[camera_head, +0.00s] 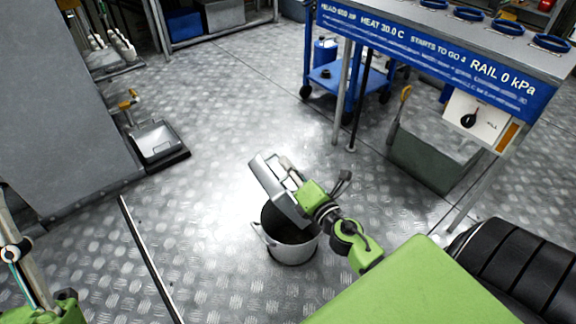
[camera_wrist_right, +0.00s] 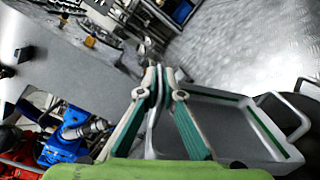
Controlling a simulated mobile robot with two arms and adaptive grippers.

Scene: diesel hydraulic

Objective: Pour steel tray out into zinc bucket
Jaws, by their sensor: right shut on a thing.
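The steel tray (camera_head: 266,177) is a shallow grey metal tray, held tilted with its lower end at the mouth of the zinc bucket (camera_head: 291,252). My right gripper (camera_head: 292,180) is shut on the tray's side. In the right wrist view, my right gripper's fingers (camera_wrist_right: 160,82) close at the left wall of the tray (camera_wrist_right: 225,118), whose visible inside looks bare. The bucket stands upright on the floor, its inside dark, and I cannot tell what is in it. Part of my left gripper (camera_head: 14,250) shows at the left edge, cut off by the frame.
A grey cabinet (camera_head: 60,110) stands at left, with a dustpan-like pan (camera_head: 155,141) beside it. A thin dark strip (camera_head: 148,258) lies on the floor. A blue-fronted bench (camera_head: 440,58), blue trolley (camera_head: 345,78) and grey bin (camera_head: 432,155) stand at right. Floor behind the bucket is clear.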

